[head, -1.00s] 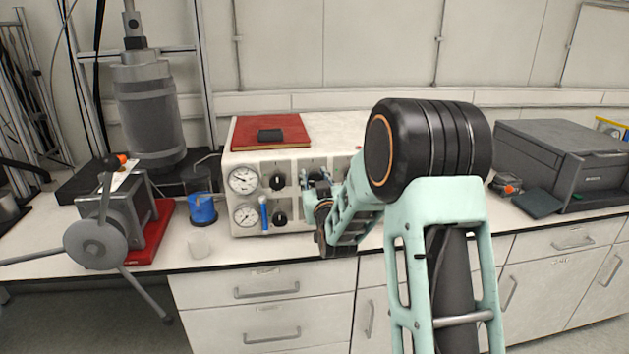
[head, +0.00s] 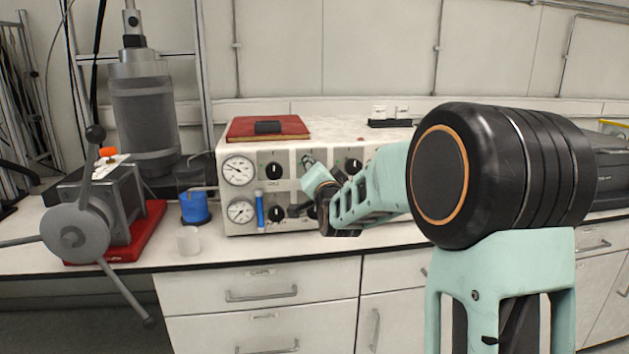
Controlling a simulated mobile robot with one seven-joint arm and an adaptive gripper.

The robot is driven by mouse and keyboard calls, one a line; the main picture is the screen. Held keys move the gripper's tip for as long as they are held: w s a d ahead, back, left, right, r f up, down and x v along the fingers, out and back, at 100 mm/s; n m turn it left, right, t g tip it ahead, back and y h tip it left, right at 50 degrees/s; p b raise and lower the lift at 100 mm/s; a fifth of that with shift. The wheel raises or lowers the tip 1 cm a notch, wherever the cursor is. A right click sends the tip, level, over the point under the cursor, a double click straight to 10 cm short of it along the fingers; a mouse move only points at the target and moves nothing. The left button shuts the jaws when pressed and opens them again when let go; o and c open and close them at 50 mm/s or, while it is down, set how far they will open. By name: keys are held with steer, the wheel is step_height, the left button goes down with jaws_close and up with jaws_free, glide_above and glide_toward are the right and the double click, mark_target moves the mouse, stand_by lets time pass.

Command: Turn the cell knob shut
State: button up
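The control box (head: 240,201) is a cream unit on the bench with a front panel of gauges and black knobs. Knobs show at the upper left (head: 273,171), the lower left (head: 276,214) and the upper right (head: 354,166). The labels are too small to read, so I cannot tell which is the cell knob. My gripper (head: 302,187) is at the middle of the panel, close to its face, right of the left knobs. My wrist hides part of the panel behind it. The fingers are small and dark here; whether they are open or touch a knob is unclear.
Two round gauges (head: 239,170) and a blue tube (head: 260,208) are on the panel's left. A red book (head: 268,129) lies on top. Drawers (head: 262,284) are below.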

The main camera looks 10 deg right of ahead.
steer(key=m+b, duration=0.1)
steer(key=m, duration=0.1)
steer(key=m+b, duration=0.1)
steer(key=b, duration=0.1)
steer(key=shift+f+m, duration=0.2)
steer(key=shift+m, duration=0.2)
steer(key=shift+r+m+b, duration=0.1)
steer(key=shift+m+b, duration=1.1)
steer(key=shift+m, duration=0.5)
steer(key=o, duration=1.2)
steer(key=s, duration=0.7)
steer(key=shift+s, duration=0.3)
